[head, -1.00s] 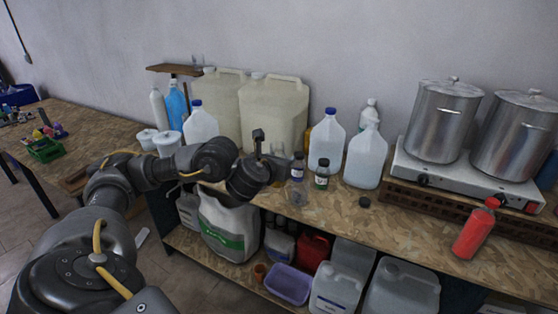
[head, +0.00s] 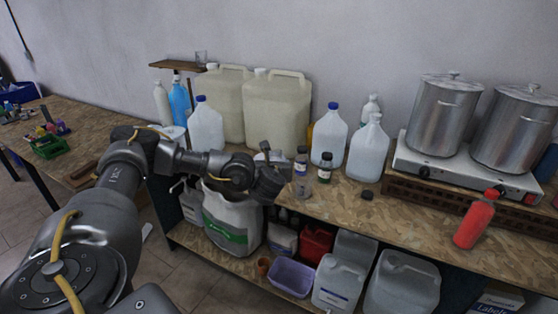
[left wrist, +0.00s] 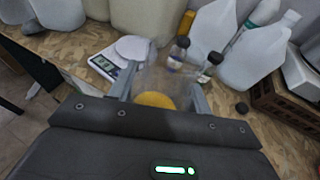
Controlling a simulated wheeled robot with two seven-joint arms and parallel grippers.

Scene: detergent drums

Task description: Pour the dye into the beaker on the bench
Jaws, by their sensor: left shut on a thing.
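My left gripper (head: 268,182) is at the front edge of the bench, left of a small clear beaker (head: 302,187) that stands there. In the left wrist view the left gripper (left wrist: 160,88) is shut on a clear glass vessel (left wrist: 152,78) with yellow-orange dye (left wrist: 156,100) low in it. The gripper hides the held vessel in the head view. I cannot make out the standing beaker in the left wrist view. My right gripper is not in view.
A white scale (left wrist: 104,64) is left of the held vessel. Large jugs (head: 277,112) stand behind. A black cap (head: 367,194) lies right, with free bench around it.

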